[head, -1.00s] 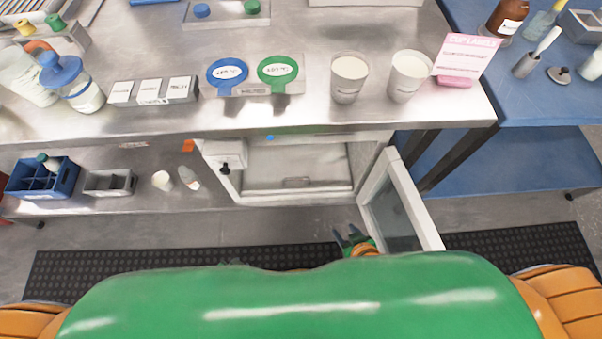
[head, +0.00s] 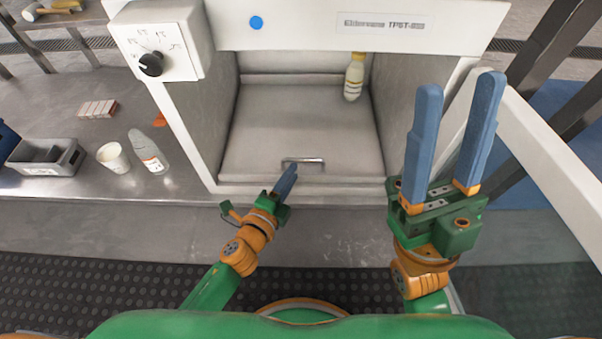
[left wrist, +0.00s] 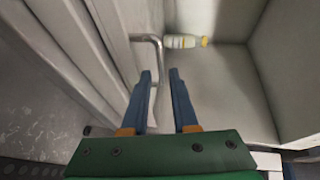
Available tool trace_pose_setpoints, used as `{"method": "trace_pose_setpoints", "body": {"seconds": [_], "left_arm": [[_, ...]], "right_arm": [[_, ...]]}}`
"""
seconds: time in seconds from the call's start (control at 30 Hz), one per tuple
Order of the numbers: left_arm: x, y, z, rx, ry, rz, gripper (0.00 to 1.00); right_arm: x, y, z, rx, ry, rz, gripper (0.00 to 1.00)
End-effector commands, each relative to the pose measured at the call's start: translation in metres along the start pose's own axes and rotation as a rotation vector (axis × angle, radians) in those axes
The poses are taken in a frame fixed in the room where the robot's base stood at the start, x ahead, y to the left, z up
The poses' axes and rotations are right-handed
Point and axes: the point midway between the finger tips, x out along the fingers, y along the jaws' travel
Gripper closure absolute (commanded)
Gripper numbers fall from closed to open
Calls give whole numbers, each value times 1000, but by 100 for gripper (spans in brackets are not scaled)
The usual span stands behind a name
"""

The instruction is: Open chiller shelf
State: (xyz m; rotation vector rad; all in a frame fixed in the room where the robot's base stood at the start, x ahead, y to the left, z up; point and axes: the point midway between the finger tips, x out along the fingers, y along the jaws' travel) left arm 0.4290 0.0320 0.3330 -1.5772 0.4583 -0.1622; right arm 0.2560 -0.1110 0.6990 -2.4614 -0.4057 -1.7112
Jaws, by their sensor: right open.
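My left gripper (head: 288,178) is just in front of and slightly left of the handle. My right gripper (head: 456,90) is open and empty, raised in front of the chiller's right side.
The white chiller door (head: 545,150) stands open at the right, beside my right gripper. A small yellow-capped bottle (head: 354,77) stands at the shelf's back right.

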Motion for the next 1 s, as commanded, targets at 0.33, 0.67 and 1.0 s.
{"method": "trace_pose_setpoints", "body": {"seconds": [0.33,0.67,1.0], "left_arm": [[54,1,0,-4,-1,2,73],[65,-1,0,-5,-2,5,73],[64,-1,0,-6,-2,5,100]], "right_arm": [[-8,2,-2,5,81,4,50],[-7,2,-4,6,104,4,50],[-8,2,-3,6,103,4,50]]}}
